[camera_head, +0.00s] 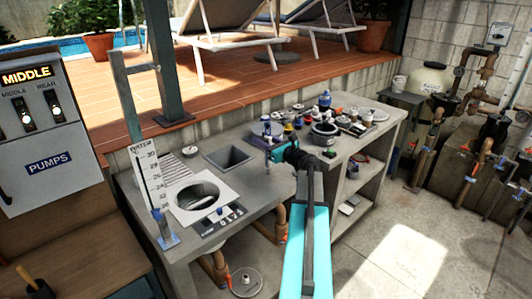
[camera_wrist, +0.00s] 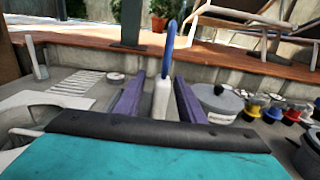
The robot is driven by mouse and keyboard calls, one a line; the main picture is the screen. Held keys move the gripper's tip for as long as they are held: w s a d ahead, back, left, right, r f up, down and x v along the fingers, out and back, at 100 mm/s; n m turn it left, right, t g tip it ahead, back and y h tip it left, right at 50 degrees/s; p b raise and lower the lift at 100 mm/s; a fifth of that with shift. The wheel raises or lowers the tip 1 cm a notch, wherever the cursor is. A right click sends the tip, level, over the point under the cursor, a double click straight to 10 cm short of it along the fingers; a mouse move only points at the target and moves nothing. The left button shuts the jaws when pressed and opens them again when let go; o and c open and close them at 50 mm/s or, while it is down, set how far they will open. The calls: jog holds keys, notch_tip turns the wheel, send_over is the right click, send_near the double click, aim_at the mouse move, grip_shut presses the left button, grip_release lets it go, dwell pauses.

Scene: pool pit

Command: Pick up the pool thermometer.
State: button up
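A slim upright thing with a white body and a blue top stands between my fingers in the wrist view; it looks like the pool thermometer (camera_wrist: 162,97). My gripper (camera_wrist: 158,100) has two dark purple fingers, one on each side of it, spread apart with a visible gap on both sides. The thermometer's lower end is hidden behind the black edge of my gripper. In the head view my gripper (camera_head: 268,153) is low over the grey counter, right of the square basin. There the thermometer is too small to make out clearly.
The grey counter (camera_head: 255,190) holds a round basin (camera_head: 203,200) and a square basin (camera_head: 228,158). A grey lidded pot (camera_wrist: 218,100) and several small coloured bottles stand close on the right. A white water scale (camera_head: 150,178) stands at the left. A raised wooden deck (camera_head: 110,118) lies behind.

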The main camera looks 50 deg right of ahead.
jog(key=shift+w, duration=0.4)
grip_shut()
